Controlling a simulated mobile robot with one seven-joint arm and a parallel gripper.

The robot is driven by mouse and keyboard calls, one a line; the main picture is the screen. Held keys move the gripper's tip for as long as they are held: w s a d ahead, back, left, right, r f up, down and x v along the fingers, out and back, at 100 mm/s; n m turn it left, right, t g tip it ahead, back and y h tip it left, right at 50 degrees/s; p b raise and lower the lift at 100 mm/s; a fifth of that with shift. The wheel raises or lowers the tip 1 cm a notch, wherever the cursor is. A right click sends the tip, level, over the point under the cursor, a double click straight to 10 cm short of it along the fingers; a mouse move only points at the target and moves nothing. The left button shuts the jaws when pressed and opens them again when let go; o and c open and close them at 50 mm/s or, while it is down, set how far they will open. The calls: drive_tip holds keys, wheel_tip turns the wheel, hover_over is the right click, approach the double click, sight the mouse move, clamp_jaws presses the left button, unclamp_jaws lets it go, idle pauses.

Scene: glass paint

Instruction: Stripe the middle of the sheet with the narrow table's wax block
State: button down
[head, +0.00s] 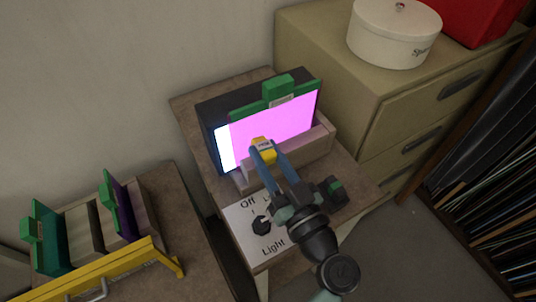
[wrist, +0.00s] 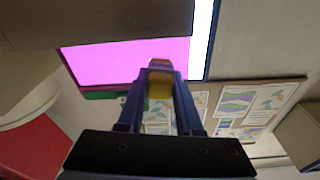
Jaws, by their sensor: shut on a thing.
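The sheet (head: 285,125) is a plain glowing pink pane with a green clip (head: 278,88) along its top. It stands upright in a pale wooden holder against a lit panel. My gripper (head: 264,152) is shut on a small yellow wax block (head: 262,145) with a pale label. The block is in front of the sheet's lower left part in the head view; I cannot tell if it touches. The wrist view shows the block (wrist: 160,84) between the blue fingers (wrist: 160,95), with the pink sheet (wrist: 120,60) beyond, partly hidden by a brown edge.
A bright strip of the lit panel (head: 224,148) shows left of the sheet. A light knob (head: 261,225) is on a white plate in front. At left, a table holds a green pane (head: 50,238), a purple pane (head: 118,205) and a yellow rail (head: 95,270). A cabinet (head: 385,110) stands right.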

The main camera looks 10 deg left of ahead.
drive_tip(key=shift+b+x, duration=0.45)
drive_tip(key=shift+x, duration=0.45)
drive_tip(key=shift+f, duration=0.1)
